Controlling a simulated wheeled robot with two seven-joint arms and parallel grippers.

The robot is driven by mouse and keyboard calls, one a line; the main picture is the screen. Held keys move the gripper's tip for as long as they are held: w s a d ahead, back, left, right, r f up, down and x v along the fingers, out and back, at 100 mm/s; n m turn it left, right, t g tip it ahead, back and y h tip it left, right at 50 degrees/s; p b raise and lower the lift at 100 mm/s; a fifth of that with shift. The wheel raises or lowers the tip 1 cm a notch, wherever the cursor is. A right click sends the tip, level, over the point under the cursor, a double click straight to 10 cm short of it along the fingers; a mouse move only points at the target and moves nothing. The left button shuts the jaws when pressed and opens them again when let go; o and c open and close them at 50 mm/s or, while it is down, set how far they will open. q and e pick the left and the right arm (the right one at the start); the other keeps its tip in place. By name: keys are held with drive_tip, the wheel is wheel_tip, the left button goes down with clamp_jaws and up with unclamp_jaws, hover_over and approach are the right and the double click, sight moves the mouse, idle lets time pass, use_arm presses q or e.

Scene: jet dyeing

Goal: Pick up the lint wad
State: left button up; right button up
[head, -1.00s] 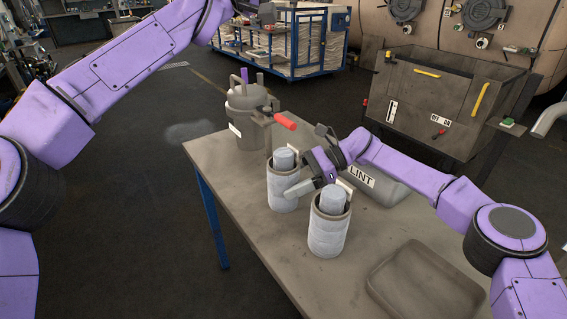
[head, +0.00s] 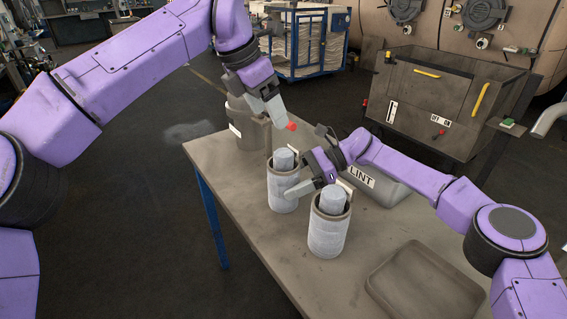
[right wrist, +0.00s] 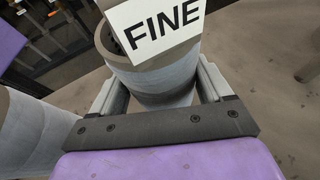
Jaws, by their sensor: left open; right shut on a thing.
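No separate lint wad is clear to me. Two grey cylindrical canisters stand on the table, each with a pale grey plug in its top, like the far plug (head: 284,158) and the near plug (head: 333,199); I cannot tell whether either is the wad. My right gripper (head: 291,185) is shut around the far canister (head: 283,196); its fingers flank it in the right wrist view (right wrist: 165,92), below a "FINE" label (right wrist: 160,28). The near canister (head: 328,236) stands free.
A grey bin marked "LINT" (head: 385,187) stands behind my right forearm, its inside hidden. An empty shallow tray (head: 425,283) lies at the table's front right. A large metal trough (head: 440,105) and a blue-framed cart (head: 305,45) stand behind. The table's left front is bare.

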use_arm(q)
hover_over(282, 153)
drive_tip(key=a, duration=0.1)
wheel_tip(282, 153, down, 6)
drive_tip(key=shift+a+r, duration=0.1)
drive_tip(key=shift+a, duration=0.05)
drive_tip(key=f, duration=0.2)
drive_tip(key=d+f, duration=0.1)
drive_tip(key=f, duration=0.2)
drive_tip(key=shift+f, duration=0.1)
drive_tip(key=c, duration=1.1)
wheel_tip(282, 153, up, 10)
drive_tip(key=shift+s+d+r, duration=0.1)
drive_tip(key=shift+r, duration=0.1)
drive_tip(key=shift+c, duration=0.2)
